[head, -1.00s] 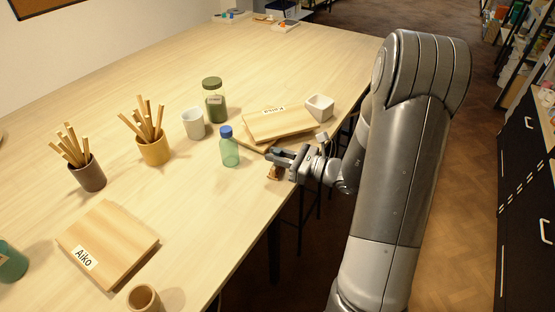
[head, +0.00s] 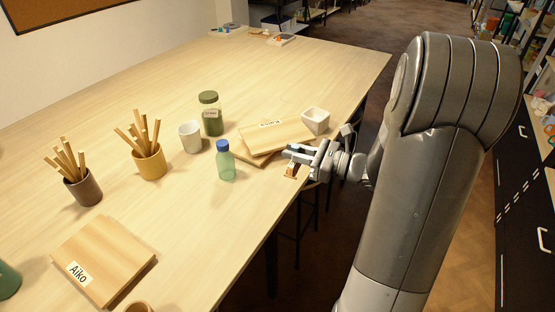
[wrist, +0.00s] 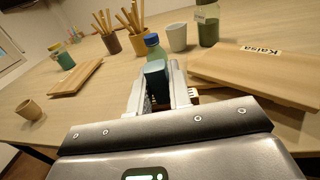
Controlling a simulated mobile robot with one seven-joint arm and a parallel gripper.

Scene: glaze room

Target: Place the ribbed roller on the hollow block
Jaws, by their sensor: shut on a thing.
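My gripper (head: 292,158) is at the table's right edge, just in front of the stacked boards. It is shut on a small brown piece (head: 291,171), which seems to be the ribbed roller; its ribs are hard to make out.
Stacked boards labelled Kaisa (head: 275,136) lie beside my gripper. A blue-capped bottle (head: 226,163), a pale cup (head: 190,137) and a green jar (head: 211,115) stand to the left. Farther left are stick-filled pots (head: 150,163) and the Aiko board (head: 105,258).

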